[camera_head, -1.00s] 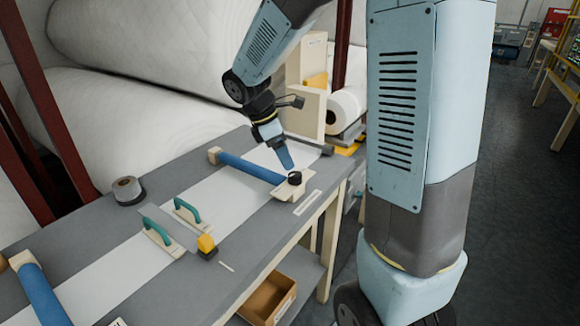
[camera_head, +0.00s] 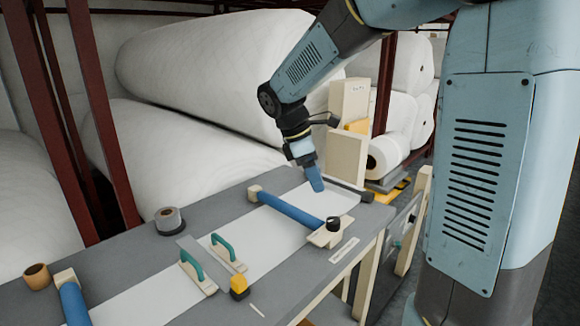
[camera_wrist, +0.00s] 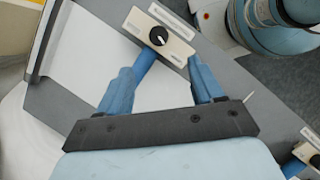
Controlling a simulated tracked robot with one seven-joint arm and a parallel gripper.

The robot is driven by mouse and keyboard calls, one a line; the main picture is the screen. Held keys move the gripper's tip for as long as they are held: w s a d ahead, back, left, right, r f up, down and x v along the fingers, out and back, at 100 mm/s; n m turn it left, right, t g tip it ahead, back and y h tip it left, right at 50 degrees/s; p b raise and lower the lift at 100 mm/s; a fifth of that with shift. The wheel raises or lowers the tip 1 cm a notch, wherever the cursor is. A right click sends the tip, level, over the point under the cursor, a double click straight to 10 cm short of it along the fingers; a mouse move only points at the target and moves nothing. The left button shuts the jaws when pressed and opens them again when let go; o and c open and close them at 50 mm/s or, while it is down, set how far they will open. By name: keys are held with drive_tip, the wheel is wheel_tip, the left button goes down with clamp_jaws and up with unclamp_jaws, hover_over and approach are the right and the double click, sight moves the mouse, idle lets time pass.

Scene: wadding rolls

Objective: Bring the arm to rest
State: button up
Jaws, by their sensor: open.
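My gripper (camera_head: 315,179) points down above the far part of the grey table (camera_head: 190,202), just beyond a blue bar with wooden end blocks (camera_head: 290,207). In the wrist view my gripper (camera_wrist: 160,84) has its two blue fingers apart, with nothing held between them. Below them the wrist view shows the bar (camera_wrist: 145,66) and its end block with a black knob (camera_wrist: 160,37). My arm reaches over the table from the right, bent downward at the wrist.
Two teal-handled floats (camera_head: 222,248), a yellow-and-black item (camera_head: 239,287), a grey tape roll (camera_head: 168,220) and a second blue bar (camera_head: 74,303) lie on the table. Large white wadding rolls (camera_head: 190,140) rise behind it. Upright wooden panels (camera_head: 346,150) stand past its far end.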

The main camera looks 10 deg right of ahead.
drive_tip(key=s+d+r+m+t+y, duration=0.2)
drive_tip(key=s+m+t, duration=0.1)
drive_tip(key=s+m, duration=0.5)
drive_tip(key=s+d+r+m+t+y, duration=0.2)
drive_tip(key=s+m, duration=0.6)
drive_tip(key=s, duration=0.4)
drive_tip(key=shift+d+r+t, duration=0.6)
drive_tip(key=shift+d+r, duration=0.05)
drive_tip(key=shift+r, duration=0.2)
